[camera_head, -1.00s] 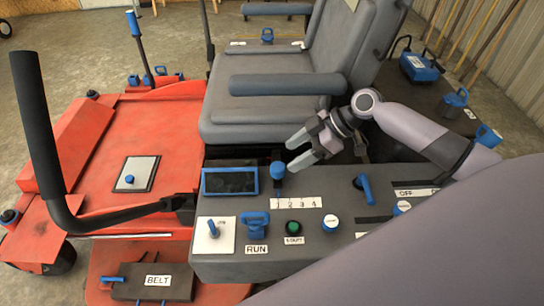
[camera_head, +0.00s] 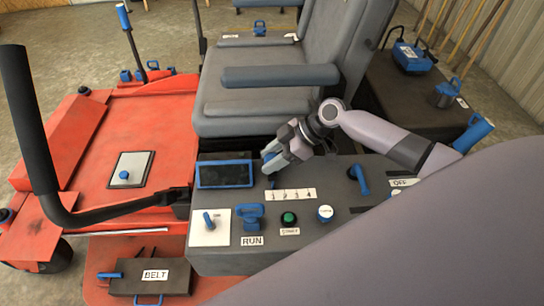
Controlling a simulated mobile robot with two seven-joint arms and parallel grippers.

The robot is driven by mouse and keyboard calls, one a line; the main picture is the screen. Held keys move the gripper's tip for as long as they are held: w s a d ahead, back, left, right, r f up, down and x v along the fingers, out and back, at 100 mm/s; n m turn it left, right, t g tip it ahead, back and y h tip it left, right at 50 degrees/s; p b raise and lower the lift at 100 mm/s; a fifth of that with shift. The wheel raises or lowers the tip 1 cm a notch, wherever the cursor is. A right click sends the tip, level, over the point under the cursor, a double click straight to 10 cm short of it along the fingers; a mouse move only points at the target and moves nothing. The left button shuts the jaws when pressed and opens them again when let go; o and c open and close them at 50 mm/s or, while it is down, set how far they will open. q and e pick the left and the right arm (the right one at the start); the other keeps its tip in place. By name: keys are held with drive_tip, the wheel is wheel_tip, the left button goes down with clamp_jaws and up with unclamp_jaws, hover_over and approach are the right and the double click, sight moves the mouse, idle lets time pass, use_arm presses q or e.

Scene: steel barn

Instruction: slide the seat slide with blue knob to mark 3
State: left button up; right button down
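The seat slide's blue knob (camera_head: 268,155) stands on the grey console, just behind the left end of the number strip (camera_head: 290,195), by mark 1. The strip reads 1 to 4 from left to right. My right gripper (camera_head: 272,164) is at the knob, its fingers pointing left and down and covering much of it. I cannot tell whether the fingers are closed on the knob or only beside it. My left gripper is out of view.
A blue-framed screen (camera_head: 225,174) stands just left of the knob. A blue lever (camera_head: 359,179) stands to the right. The grey seat (camera_head: 255,108) is behind.

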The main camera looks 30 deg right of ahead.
hover_over(293, 177)
drive_tip(key=shift+f+b, duration=0.1)
drive_tip(key=shift+b, duration=0.35)
drive_tip(key=shift+s+d, duration=0.1)
drive_tip(key=shift+d, duration=0.2)
drive_tip(key=shift+a, duration=0.1)
drive_tip(key=c, duration=0.8)
unclamp_jaws()
drive_tip(key=shift+o, duration=0.7)
drive_tip(key=v, duration=0.7)
